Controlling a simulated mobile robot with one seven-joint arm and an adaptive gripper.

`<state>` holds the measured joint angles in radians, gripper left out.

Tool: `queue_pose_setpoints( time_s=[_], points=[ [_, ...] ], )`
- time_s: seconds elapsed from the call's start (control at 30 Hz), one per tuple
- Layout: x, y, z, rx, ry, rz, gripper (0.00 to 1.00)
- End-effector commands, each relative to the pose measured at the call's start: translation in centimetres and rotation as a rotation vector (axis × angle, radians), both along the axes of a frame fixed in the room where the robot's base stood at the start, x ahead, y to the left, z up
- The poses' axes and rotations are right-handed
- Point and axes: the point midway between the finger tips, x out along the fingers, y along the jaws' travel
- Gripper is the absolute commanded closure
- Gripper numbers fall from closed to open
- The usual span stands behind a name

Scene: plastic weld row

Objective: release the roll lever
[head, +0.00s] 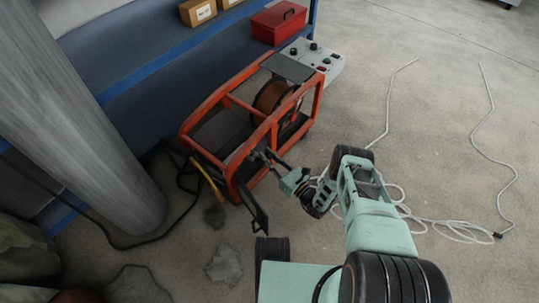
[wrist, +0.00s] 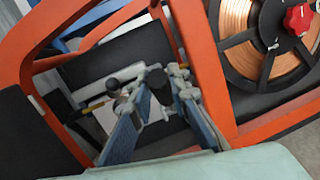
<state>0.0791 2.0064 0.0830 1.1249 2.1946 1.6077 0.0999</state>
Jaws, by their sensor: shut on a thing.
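The wire feeder (head: 222,98) is an orange tube-framed machine on the floor, with a copper wire spool (head: 270,97) in it. My gripper (head: 268,158) reaches into its near side. In the wrist view my gripper (wrist: 166,82) has its two blue-padded fingers inside the orange frame, closed around a small dark grip, apparently the roll lever (wrist: 157,78). The fingers hide much of the lever, and I cannot tell its angle.
A black panel (head: 256,210) hangs open at the machine's near side. A grey control box (head: 318,60) and a red toolbox (head: 278,22) are behind. A grey column (head: 85,110) stands left. White cable (head: 455,232) lies coiled on the right floor.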

Motion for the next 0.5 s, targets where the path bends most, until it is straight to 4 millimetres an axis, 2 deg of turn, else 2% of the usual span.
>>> queue_pose_setpoints(
  time_s=[0.5],
  points=[
    [-0.18,-0.15,-0.28,0.04,-0.027,-0.002,1.0]
  ],
)
